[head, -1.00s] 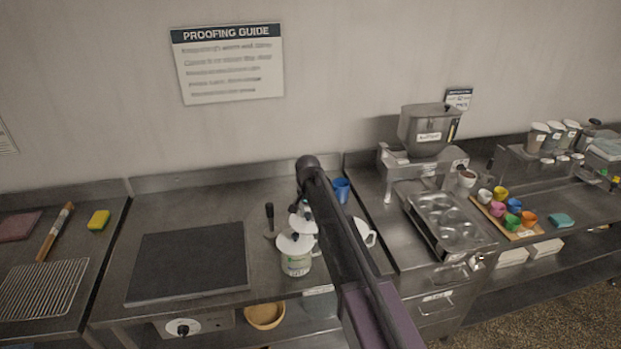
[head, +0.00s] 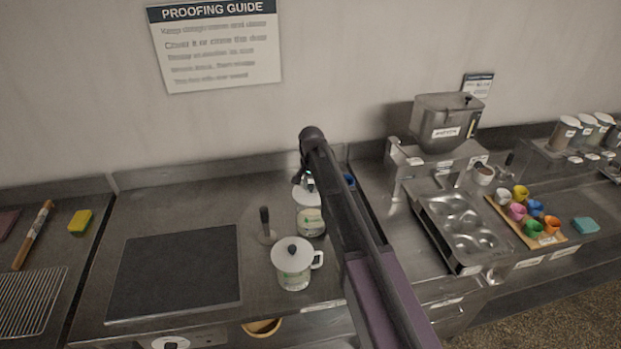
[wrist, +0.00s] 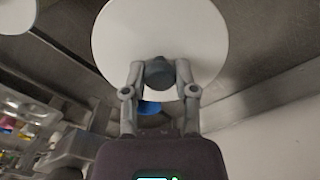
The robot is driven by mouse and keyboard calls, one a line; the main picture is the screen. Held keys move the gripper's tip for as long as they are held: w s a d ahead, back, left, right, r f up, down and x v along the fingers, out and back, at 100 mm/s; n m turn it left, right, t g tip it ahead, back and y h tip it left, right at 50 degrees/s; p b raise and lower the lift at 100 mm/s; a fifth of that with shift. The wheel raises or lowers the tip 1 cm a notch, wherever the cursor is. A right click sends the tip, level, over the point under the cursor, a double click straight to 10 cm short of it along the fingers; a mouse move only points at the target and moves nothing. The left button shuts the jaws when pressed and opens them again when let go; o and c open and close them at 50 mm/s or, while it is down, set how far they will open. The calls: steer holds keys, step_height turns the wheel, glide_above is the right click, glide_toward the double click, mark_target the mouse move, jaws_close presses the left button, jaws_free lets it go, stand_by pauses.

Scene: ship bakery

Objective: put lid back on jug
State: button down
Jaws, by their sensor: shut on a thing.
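In the wrist view, my gripper (wrist: 160,80) is shut on the dark knob (wrist: 159,71) of a round white lid (wrist: 160,25). In the head view, this appears to be the rear white lid (head: 308,197), with the fingers partly hidden by my arm. A pale labelled container (head: 311,222) shows directly below that lid; I cannot tell whether they touch. A jug (head: 294,276) with a side handle stands in front, its own white lid (head: 293,252) on top.
A dark mat (head: 175,272) and a dark-handled tool (head: 265,225) lie to the left. A blue cup (head: 350,180) stands behind, partly hidden by my arm. A metal muffin tin (head: 458,230) is at right. Some bare counter lies left of the jug.

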mark_target(311, 196)
steer(key=shift+w, duration=0.35)
steer(key=shift+f, duration=0.2)
steer(key=shift+f+b, duration=2.3)
steer(key=shift+b, duration=0.2)
steer(key=shift+f, duration=0.25)
stand_by(0.5)
steer(key=shift+c, duration=1.6)
jaws_free()
